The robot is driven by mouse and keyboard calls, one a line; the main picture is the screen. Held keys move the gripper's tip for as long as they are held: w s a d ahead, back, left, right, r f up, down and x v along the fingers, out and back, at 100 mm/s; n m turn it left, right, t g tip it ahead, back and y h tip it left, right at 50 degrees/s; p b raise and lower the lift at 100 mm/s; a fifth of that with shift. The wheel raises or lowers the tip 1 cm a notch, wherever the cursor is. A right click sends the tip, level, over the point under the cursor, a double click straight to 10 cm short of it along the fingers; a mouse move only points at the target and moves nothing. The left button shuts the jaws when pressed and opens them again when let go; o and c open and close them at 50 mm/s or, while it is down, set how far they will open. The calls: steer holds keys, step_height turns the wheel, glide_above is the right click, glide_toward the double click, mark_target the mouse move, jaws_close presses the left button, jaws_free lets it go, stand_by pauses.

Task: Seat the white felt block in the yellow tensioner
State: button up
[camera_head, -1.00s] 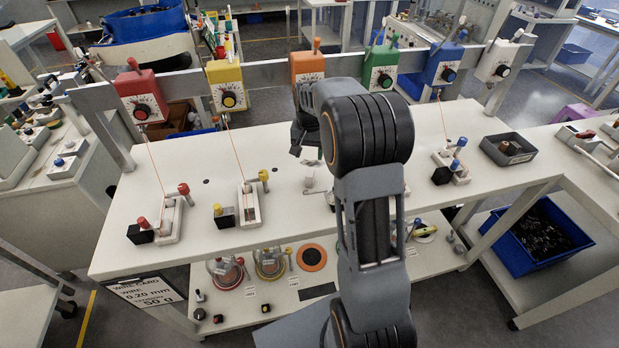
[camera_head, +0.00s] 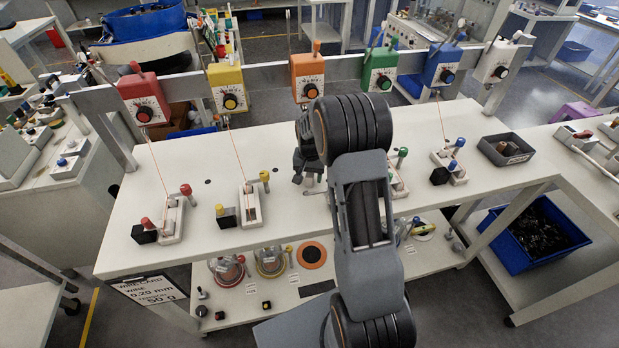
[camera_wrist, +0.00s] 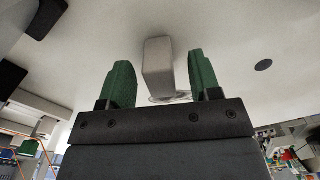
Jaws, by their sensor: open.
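The yellow tensioner shows in the head view as a yellow box with a black dial (camera_head: 228,88) on the rail; its wire runs down to a pale base with yellow-topped pegs (camera_head: 250,207) on the bench. My gripper (camera_head: 304,178) points down over the bench, right of that base. In the wrist view my gripper (camera_wrist: 160,72) is open, its green fingers on either side of a pale block (camera_wrist: 158,60), probably the white felt block. In the head view the block is small and hard to make out.
Red (camera_head: 145,98), orange (camera_head: 307,78), green (camera_head: 379,74) and blue (camera_head: 443,66) boxes stand along the rail. A red-pegged base (camera_head: 172,220) is left of the yellow-pegged one. A grey tray (camera_head: 506,149) lies at right. The bench between the yellow-pegged base and my gripper is mostly clear.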

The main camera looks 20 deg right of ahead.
steer(key=c, duration=1.1)
